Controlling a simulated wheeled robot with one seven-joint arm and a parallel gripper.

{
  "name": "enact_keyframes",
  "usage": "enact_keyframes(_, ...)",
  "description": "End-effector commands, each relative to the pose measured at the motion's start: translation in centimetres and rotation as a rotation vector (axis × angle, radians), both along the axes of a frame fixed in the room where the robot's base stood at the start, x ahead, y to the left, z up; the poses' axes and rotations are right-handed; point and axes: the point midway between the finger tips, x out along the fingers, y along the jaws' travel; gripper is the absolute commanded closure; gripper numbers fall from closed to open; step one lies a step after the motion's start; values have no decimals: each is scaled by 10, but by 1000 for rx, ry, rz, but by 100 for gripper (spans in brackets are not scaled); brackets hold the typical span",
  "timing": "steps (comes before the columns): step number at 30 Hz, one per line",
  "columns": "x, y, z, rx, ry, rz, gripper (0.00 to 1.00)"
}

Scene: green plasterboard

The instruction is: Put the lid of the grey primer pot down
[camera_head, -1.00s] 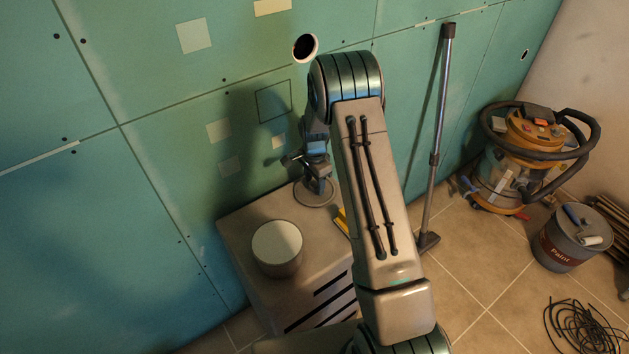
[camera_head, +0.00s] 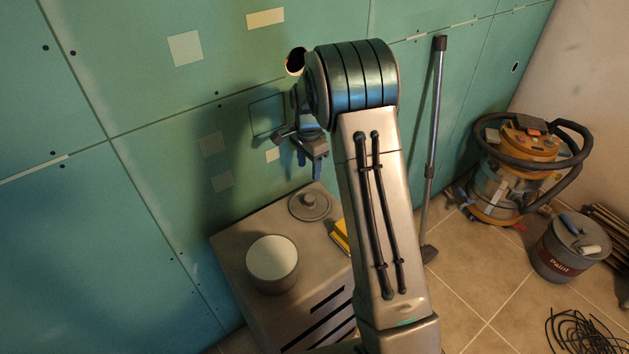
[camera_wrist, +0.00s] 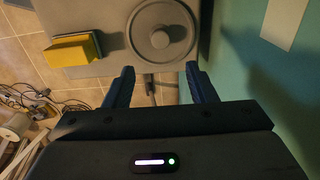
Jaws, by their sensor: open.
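The grey round lid (camera_head: 310,204) with a knob on top lies flat on the grey cabinet top, near its back edge by the wall. The primer pot (camera_head: 272,265) stands uncovered on the same top, nearer the front left, with pale contents showing. My gripper (camera_head: 309,174) is above the lid, apart from it. In the wrist view my gripper's two dark fingers (camera_wrist: 159,84) are spread apart with nothing between them, and the lid (camera_wrist: 161,32) lies beyond the fingertips. The pot is not seen in the wrist view.
A yellow block (camera_head: 341,236) lies at the cabinet's right edge, right of the lid; it also shows in the wrist view (camera_wrist: 72,51). The green plasterboard wall (camera_head: 150,190) is close behind. A vacuum cleaner (camera_head: 522,165) and a paint bucket (camera_head: 566,250) stand on the floor at right.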

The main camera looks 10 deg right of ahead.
Motion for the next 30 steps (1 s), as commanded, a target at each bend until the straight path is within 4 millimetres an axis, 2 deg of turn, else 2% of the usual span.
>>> enact_keyframes(5,-19,0,35,5,-30,84,49)
enact_keyframes(8,-42,0,65,7,-59,183,49)
enact_keyframes(12,-82,0,104,2,-100,339,49)
enact_keyframes(18,-145,0,144,-23,-157,562,49)
enact_keyframes(24,-212,1,167,-65,-210,785,49)
enact_keyframes(30,-274,1,172,-125,-251,998,49)
